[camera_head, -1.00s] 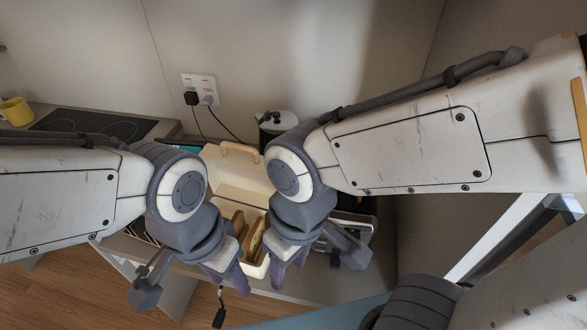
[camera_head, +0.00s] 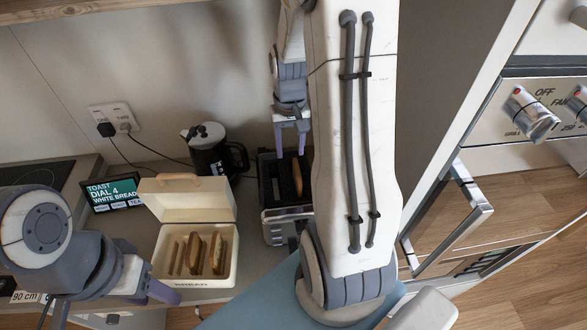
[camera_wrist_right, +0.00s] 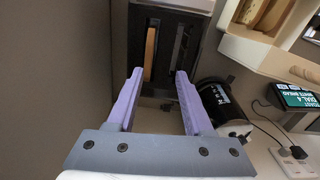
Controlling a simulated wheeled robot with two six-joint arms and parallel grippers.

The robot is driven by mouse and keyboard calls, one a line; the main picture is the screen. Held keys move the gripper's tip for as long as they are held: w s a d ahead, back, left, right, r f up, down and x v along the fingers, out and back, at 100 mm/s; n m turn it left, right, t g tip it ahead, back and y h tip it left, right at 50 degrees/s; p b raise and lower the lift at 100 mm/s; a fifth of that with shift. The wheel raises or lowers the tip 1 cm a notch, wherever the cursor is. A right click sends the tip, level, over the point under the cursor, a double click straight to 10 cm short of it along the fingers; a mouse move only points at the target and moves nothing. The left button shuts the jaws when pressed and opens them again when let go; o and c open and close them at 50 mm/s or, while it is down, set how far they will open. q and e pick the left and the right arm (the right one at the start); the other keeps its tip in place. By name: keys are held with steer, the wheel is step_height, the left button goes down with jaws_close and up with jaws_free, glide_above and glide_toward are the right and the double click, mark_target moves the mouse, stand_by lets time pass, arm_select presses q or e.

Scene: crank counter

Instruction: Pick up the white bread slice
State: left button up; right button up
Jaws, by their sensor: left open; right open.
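A slice with a tan edge (camera_head: 297,180) stands upright in a slot of the toaster (camera_head: 272,230); the right wrist view shows it too (camera_wrist_right: 150,52), beside an empty dark slot. Whether it is the white bread is unclear. My right gripper (camera_head: 290,148) is open and empty, its fingers pointing at the toaster and apart from the slice. The cream bread box (camera_head: 165,283) is open and holds upright slices, among them a brown one (camera_head: 194,254) and a paler one (camera_head: 217,254). My left gripper (camera_head: 164,293) is open by the box's front left corner, partly hidden by its own wrist.
A dark kettle (camera_head: 212,158) stands behind the box and toaster. A sign (camera_head: 112,193) reads "TOAST DIAL 4 WHITE BREAD". Cords run from a wall socket (camera_head: 115,120). My right arm hides the area right of the toaster. An oven panel (camera_head: 545,120) is at far right.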

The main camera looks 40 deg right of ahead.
mark_target(297, 168)
steer(key=shift+s+d+f+m, duration=0.15)
steer(key=shift+d+f, duration=0.15)
steer(key=shift+d, duration=0.2)
steer(key=shift+s+d+f+m, duration=0.15)
steer(key=shift+d+f, duration=0.15)
steer(key=shift+d, duration=0.2)
step_height(297, 168, down, 4)
steer(key=shift+w+f+p, duration=0.1)
steer(key=shift+p, duration=0.6)
steer(key=shift+f+p, duration=0.35)
steer(key=shift+f, duration=0.05)
step_height(297, 168, down, 4)
steer(key=shift+w+d+r+p, duration=0.1)
steer(key=shift+p, duration=0.9)
steer(key=shift+f, duration=0.35)
jaws_close()
